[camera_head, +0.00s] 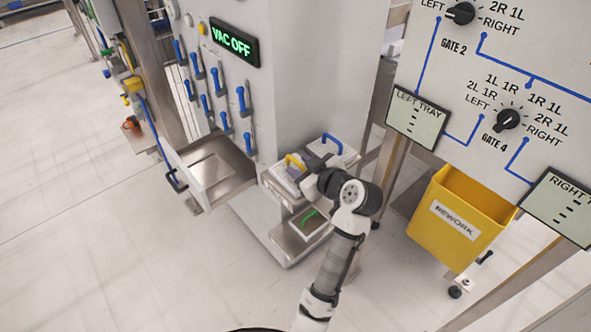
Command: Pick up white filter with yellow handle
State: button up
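The filter with the yellow handle (294,161) sits in a metal holder beside the grey machine column, near the middle of the view. Its handle arches up in view; its body is partly hidden by my gripper. My gripper (308,182) is right next to it, on its right and near side, at the end of my white and grey arm. The fingers are small and partly hidden, so I cannot tell whether they are open or touch the filter.
A part with a blue handle (332,144) sits just behind my gripper. A lower metal tray (289,240) holds a green-handled item (310,217). An open metal drawer (205,185) is to the left. A yellow REWORK bin (440,240) and control panel (480,75) stand to the right.

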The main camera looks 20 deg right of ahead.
jog(key=shift+x, duration=1.05)
grip_shut()
jog(key=shift+s+d+r+b, duration=0.1)
jog(key=shift+s+r+b, duration=0.1)
jog(key=shift+r+b, duration=0.3)
jog(key=r, duration=0.4)
jog(key=r+b, duration=0.1)
jog(key=r, duration=0.1)
jog(key=shift+s+d, duration=0.15)
jog(key=shift+s, duration=0.15)
jog(key=s+d+b, duration=0.1)
jog(key=s+d, duration=0.2)
jog(key=s, duration=0.6)
jog(key=s+d, duration=0.3)
jog(key=s, duration=0.6)
jog(key=shift+d+b, duration=0.15)
jog(key=shift+b, duration=0.25)
